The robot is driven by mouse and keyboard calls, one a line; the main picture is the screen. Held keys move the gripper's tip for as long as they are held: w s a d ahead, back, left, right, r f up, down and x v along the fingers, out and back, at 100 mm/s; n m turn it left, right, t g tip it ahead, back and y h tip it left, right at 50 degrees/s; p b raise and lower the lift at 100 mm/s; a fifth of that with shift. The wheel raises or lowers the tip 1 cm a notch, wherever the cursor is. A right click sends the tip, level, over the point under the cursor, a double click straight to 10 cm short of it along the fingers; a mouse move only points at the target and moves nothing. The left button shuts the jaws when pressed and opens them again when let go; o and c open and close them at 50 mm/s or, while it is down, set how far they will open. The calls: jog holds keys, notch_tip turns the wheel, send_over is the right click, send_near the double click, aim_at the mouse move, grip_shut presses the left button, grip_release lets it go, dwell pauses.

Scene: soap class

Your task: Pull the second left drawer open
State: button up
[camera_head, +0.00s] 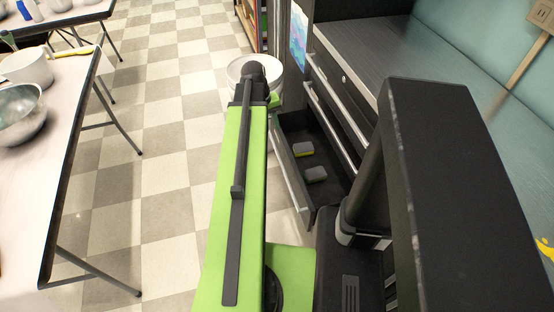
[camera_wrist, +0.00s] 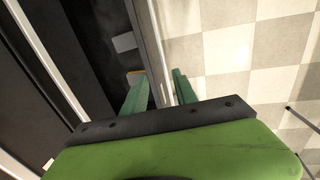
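A dark drawer (camera_head: 293,178) stands pulled out from the cabinet on the right in the head view. Its front panel with a light bar also shows in the wrist view (camera_wrist: 149,38). My gripper (camera_wrist: 157,82) has its two green fingers apart, one on each side of the drawer's front edge. The left finger is on the drawer's inner side and the right one is over the floor side. In the head view the fingers are mostly hidden behind my arm; only a green bit (camera_head: 274,100) shows near the drawer's far end.
Closed drawer fronts and a dark counter (camera_head: 375,50) are above. A white round container (camera_head: 240,68) stands beyond. A table (camera_head: 40,150) with bowls is left; checkered floor between is clear.

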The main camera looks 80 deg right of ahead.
aim_at(279, 156)
jog(key=s+f+b, duration=0.1)
jog(key=f+b, duration=0.4)
jog(key=s+d+f+b, duration=0.1)
jog(key=f+b, duration=0.5)
jog(key=s+f+b, duration=0.1)
jog(key=f+b, duration=0.5)
jog(key=shift+d+f, duration=0.1)
jog(key=shift+d, duration=0.05)
grip_shut()
dwell(0.8)
